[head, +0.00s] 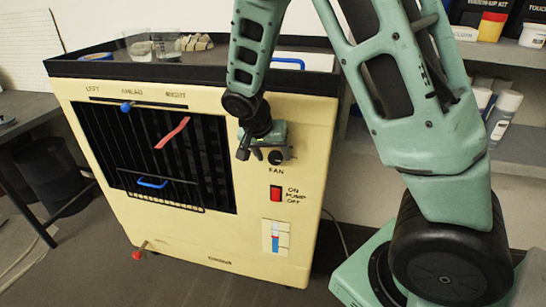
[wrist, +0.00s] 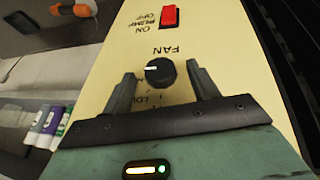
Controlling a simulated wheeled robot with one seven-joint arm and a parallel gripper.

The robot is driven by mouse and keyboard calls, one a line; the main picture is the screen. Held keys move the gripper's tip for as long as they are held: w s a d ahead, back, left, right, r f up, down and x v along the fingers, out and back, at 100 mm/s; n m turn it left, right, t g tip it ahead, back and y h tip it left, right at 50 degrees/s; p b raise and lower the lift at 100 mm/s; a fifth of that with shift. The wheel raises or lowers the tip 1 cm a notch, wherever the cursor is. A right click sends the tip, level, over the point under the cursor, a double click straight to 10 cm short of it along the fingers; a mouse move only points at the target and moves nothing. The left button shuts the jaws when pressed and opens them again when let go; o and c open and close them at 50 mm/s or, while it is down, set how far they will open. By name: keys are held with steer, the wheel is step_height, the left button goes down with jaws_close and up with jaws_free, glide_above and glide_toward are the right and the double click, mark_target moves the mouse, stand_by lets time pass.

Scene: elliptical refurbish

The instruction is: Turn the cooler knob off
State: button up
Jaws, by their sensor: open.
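The cooler (head: 200,235) is a cream cabinet with a black grille. Its round black fan knob (head: 276,157) sits at the upper right of the front, above the word FAN. In the wrist view the knob (wrist: 160,72) has a white pointer line aimed to the left. My gripper (head: 259,154) is in front of the panel near the knob. In the wrist view my gripper (wrist: 162,88) is open, with one finger on each side of the knob and gaps between them. Small print by the knob is partly hidden.
A red pump switch (head: 276,193) is below the knob; it also shows in the wrist view (wrist: 169,17). A blue slider (head: 126,106) and blue handle (head: 152,183) are on the grille. Glass containers (head: 165,45) stand on top. Shelves with bottles (head: 503,118) are at right.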

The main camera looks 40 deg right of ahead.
steer(key=shift+d+f, duration=0.25)
steer(key=shift+f, duration=0.25)
steer(key=c, duration=1)
